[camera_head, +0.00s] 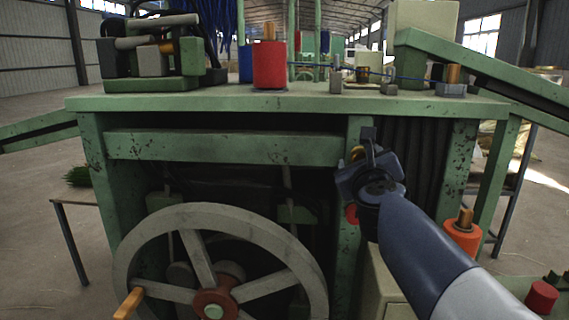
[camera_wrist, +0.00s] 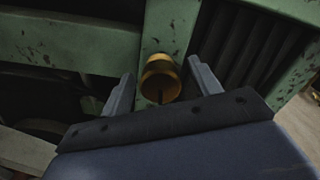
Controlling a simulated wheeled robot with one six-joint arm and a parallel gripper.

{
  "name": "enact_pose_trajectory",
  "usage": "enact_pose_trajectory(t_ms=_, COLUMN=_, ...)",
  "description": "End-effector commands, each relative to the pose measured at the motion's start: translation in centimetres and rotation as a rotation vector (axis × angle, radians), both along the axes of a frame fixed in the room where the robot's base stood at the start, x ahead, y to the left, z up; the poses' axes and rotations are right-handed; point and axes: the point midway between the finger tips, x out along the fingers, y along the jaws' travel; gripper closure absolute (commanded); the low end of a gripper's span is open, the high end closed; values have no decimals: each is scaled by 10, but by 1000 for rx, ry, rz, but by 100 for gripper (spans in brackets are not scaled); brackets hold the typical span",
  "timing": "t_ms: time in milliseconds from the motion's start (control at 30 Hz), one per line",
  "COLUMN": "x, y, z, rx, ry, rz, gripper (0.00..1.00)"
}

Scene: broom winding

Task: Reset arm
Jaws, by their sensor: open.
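My gripper (camera_head: 362,152) is raised in front of the right front leg of the green machine (camera_head: 222,147) in the head view. In the wrist view its two fingers (camera_wrist: 162,85) stand wide apart. A brass-coloured round knob (camera_wrist: 161,77) on the green post shows between the fingers. The fingers do not appear to touch it. In the head view the knob (camera_head: 357,153) is mostly hidden behind my gripper.
A large spoked wheel (camera_head: 215,215) with a wooden handle (camera_head: 129,304) is at lower left. A red-orange cylinder (camera_head: 462,238) with a peg is right of my arm. A red cylinder (camera_head: 269,65) stands on the machine top. Open floor lies at far left.

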Motion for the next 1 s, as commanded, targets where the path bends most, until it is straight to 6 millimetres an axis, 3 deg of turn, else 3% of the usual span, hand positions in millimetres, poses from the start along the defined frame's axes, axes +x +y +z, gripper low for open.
enact_pose_trajectory(t_ms=1000, x=0, y=0, z=5, rx=-1361, ry=137, rz=3, gripper=41)
